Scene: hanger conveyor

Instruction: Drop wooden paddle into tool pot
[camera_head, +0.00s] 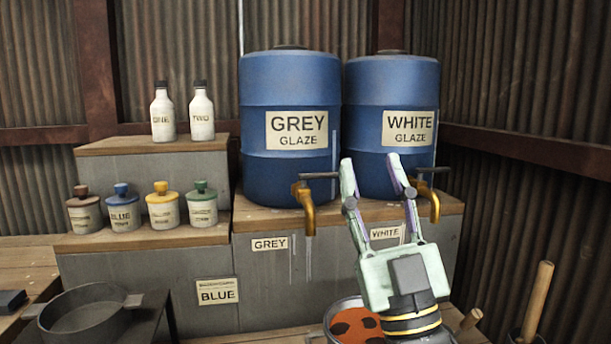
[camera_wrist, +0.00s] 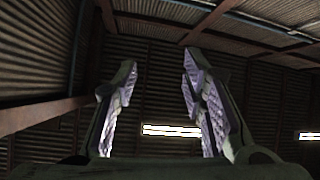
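My gripper (camera_head: 370,158) points upward in front of the blue barrels, its two fingers spread with nothing between them. The wrist view also shows the open, empty fingers (camera_wrist: 159,60). A thick wooden handle (camera_head: 538,298) stands tilted in a dark pot (camera_head: 517,338) at the lower right edge. A shorter wooden handle (camera_head: 470,319) pokes up just right of my wrist, its lower part hidden. I cannot tell which handle belongs to the paddle, or be sure that the dark pot is the tool pot. Both handles are apart from my gripper.
A metal pot (camera_head: 344,304) with orange-and-dark contents sits partly behind my wrist. Two blue barrels (camera_head: 290,175) with brass taps (camera_head: 304,205) stand behind my gripper. Jars (camera_head: 162,206) and bottles (camera_head: 202,112) stand on steps at left. A dark pan (camera_head: 84,318) sits lower left.

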